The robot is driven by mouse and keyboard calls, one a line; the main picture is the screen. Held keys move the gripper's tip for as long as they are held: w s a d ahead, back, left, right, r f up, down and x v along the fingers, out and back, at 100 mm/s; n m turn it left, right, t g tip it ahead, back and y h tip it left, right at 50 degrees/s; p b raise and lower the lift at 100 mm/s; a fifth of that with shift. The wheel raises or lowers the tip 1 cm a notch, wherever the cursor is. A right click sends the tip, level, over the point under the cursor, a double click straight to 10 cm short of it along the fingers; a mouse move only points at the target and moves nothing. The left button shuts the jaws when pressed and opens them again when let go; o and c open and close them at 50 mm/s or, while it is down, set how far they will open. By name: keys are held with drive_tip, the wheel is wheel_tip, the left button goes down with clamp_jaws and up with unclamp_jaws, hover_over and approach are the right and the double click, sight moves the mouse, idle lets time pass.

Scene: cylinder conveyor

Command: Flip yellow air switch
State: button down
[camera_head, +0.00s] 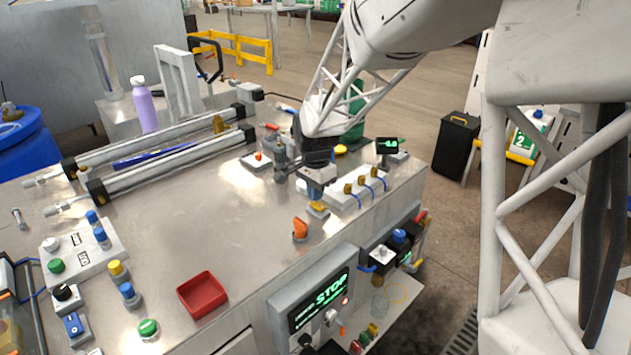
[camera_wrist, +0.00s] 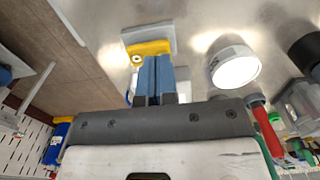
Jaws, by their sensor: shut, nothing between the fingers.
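The yellow air switch (camera_head: 318,209) sits near the table's right front edge, just below my gripper in the head view. In the wrist view the yellow switch (camera_wrist: 150,48) lies on a pale base, with a small round hole or screw on its left part. My gripper (camera_wrist: 155,62) is shut and empty, its two blue fingers side by side. The fingertips reach the switch's lower edge in the wrist view; whether they touch it I cannot tell. In the head view my gripper (camera_head: 315,194) points down and its fingers are partly hidden by its own body.
An orange knob (camera_head: 300,229) stands left of the switch. A white block with brass fittings (camera_head: 346,195) is close on the right. A white round-topped part (camera_wrist: 233,68) is beside my fingers. A red tray (camera_head: 202,295) lies front left; the middle tabletop is clear.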

drive_tip(key=shift+f, duration=0.45)
drive_tip(key=shift+f, duration=0.15)
